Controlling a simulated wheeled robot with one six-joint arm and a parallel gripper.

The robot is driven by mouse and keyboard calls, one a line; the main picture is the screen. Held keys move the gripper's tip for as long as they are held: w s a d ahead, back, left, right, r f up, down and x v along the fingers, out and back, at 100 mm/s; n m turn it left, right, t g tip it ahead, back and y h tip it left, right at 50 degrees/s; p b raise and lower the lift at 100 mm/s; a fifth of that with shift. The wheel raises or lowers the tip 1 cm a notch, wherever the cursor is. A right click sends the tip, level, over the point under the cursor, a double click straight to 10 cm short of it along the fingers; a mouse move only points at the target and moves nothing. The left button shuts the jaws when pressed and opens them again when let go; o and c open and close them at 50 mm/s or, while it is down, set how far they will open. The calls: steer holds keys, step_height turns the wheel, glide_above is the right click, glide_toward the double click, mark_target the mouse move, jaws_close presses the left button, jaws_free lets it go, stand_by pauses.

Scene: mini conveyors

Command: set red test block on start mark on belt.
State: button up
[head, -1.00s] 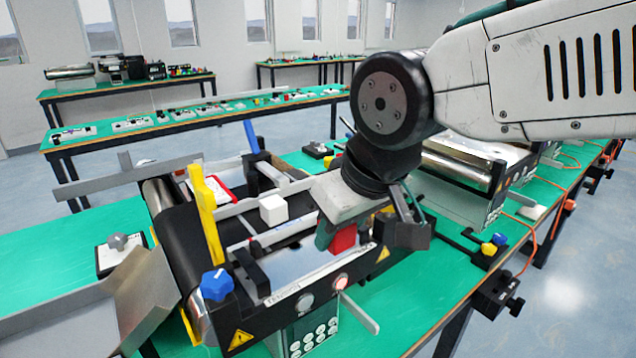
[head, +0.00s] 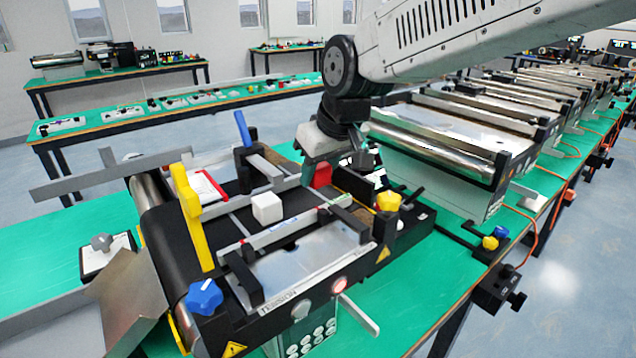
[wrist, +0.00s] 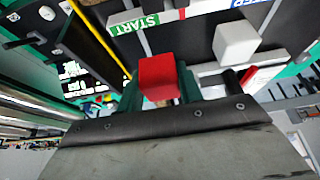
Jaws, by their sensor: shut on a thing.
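The red test block (head: 321,175) is held between the fingers of my gripper (head: 318,168), which is shut on it. In the wrist view the red block (wrist: 158,78) sits between the greenish fingertips. It is over the black belt (head: 237,205) at its right part; whether it touches the belt I cannot tell. A green START label (wrist: 138,26) on a pale rail shows just beyond the block in the wrist view. The start mark on the belt itself I cannot make out clearly in the head view. A white block (head: 266,208) stands on the belt left of my gripper.
A yellow upright (head: 193,215) and a blue lever (head: 243,130) rise beside the belt. A yellow knob (head: 388,201) stands on the near right side, a blue knob (head: 204,297) on the near left. A metal chute (head: 125,300) lies at the left end.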

mark_target(319, 199)
steer(key=shift+w, duration=0.55)
step_height(319, 199, down, 4)
steer(key=shift+w+r, duration=0.1)
steer(key=shift+r, duration=0.05)
steer(key=shift+f, duration=0.3)
steer(key=shift+s+f, duration=0.2)
steer(key=shift+f, duration=0.15)
steer(key=o, duration=1)
steer(key=shift+f, duration=0.1)
steer(key=shift+r, duration=0.35)
steer(key=shift+o, duration=0.4)
steer(key=v, duration=1.2)
steer(key=shift+r, duration=0.4)
